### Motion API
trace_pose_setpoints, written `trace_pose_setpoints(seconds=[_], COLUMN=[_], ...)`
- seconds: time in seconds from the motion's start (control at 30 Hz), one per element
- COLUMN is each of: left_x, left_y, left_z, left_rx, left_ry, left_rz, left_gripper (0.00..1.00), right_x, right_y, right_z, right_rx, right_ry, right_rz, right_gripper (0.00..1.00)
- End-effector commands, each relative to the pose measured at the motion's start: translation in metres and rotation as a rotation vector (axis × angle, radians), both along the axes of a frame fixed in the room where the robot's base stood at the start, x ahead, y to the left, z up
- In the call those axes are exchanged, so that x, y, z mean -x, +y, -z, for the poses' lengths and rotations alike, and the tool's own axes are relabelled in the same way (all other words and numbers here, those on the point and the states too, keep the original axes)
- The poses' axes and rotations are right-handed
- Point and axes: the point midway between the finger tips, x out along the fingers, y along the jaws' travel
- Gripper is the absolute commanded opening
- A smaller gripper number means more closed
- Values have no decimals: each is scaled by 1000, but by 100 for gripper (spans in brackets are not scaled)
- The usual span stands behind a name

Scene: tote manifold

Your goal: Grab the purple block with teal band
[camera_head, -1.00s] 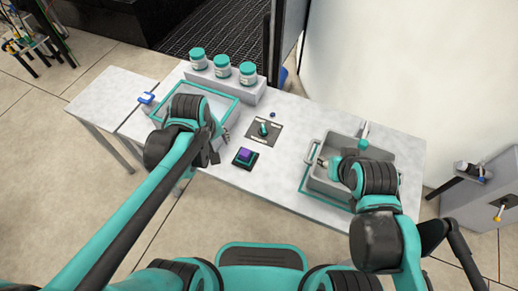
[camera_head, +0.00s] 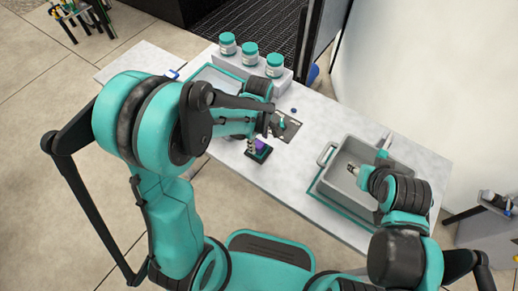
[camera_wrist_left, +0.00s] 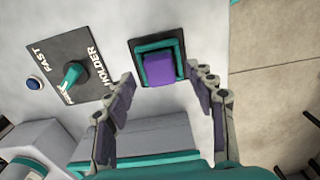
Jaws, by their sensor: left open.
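The purple block (camera_wrist_left: 160,70) sits on a dark square base with a teal border in the left wrist view. In the head view the block (camera_head: 261,146) is small and partly covered by my left gripper (camera_head: 262,136). In the left wrist view my left gripper (camera_wrist_left: 162,76) is open, its two fingers apart, with the block just beyond and between the tips. No contact with the block shows. My right gripper (camera_head: 368,165) is over the grey tote at the right; its jaws are too small to read.
A dark panel (camera_wrist_left: 75,72) with a teal lever and a blue button lie beside the block. A grey tote (camera_head: 329,183) stands at the right. Several teal-lidded jars (camera_head: 250,54) stand on a grey rack at the back. The table's front edge is near the block.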

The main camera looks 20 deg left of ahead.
Motion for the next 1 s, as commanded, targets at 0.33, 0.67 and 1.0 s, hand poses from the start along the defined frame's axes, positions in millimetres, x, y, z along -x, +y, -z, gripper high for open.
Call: trace_pose_setpoints(seconds=[0.33,0.67,1.0], left_x=[1,1,0], left_y=[0,0,0], left_z=[21,20,13], left_rx=[0,0,0], left_ry=[0,0,-1], left_rz=[1,1,1], left_gripper=[55,2,2], right_x=[0,0,0], right_y=[0,0,0], right_z=[10,10,6], right_rx=[0,0,0], right_ry=[0,0,0], right_rz=[0,0,0], right_gripper=[40,40,40])
